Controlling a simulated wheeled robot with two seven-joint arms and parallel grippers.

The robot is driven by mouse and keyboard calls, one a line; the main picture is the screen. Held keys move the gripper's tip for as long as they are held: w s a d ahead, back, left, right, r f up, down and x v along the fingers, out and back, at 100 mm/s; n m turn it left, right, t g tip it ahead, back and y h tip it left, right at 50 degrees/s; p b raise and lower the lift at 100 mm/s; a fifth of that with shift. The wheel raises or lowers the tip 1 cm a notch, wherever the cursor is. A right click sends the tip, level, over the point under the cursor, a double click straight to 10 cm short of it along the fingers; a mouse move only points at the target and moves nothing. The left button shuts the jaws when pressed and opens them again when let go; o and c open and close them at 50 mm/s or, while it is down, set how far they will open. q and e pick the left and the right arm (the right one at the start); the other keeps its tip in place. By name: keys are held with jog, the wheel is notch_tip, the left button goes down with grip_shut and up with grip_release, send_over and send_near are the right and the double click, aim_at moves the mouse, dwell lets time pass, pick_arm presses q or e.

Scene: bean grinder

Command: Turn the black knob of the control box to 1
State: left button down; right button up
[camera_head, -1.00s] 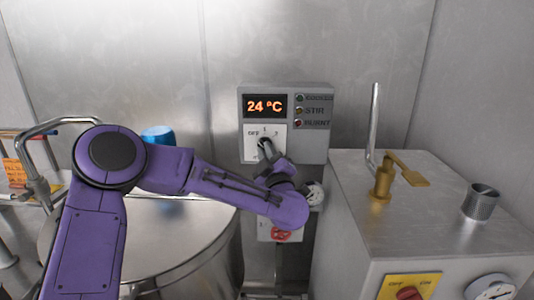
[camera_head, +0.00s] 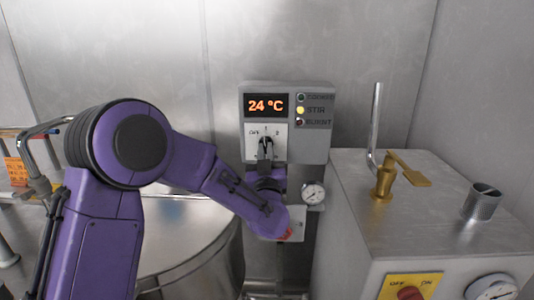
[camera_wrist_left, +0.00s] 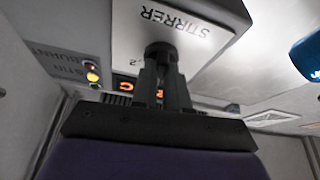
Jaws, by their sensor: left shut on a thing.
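The grey control box (camera_head: 318,148) is on the back wall, with a display reading 24 °C. Its STIR light (camera_head: 300,110) is lit yellow. Below the display is a white dial plate (camera_head: 279,154) with OFF, 1 and 2 markings; the wrist view shows the word STIRRER on this plate (camera_wrist_left: 190,30). My left gripper (camera_head: 265,148) is shut on the black knob (camera_wrist_left: 161,49) at the plate. The fingers hide most of the knob, and its pointer seems to be near the upper middle, by the 1. My right gripper is not in view.
A large steel vessel (camera_head: 185,235) stands below my left arm. A steel cabinet (camera_head: 430,215) with a brass valve (camera_head: 384,180) and a metal cup (camera_head: 482,202) stands at right. A gauge (camera_head: 313,193) and a partly hidden red knob (camera_head: 287,234) are below the box.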

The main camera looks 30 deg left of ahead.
pick_arm(q)
jog(key=shift+m+t+h, duration=0.4)
jog(key=shift+m, duration=0.9)
jog(key=c, duration=1.1)
grip_release()
jog(key=shift+c, duration=0.2)
jog(key=b+v, duration=0.4)
jog(key=v, duration=0.6)
jog(key=shift+s, duration=0.25)
jog(key=shift+d+f, duration=0.1)
jog(key=shift+d, duration=0.05)
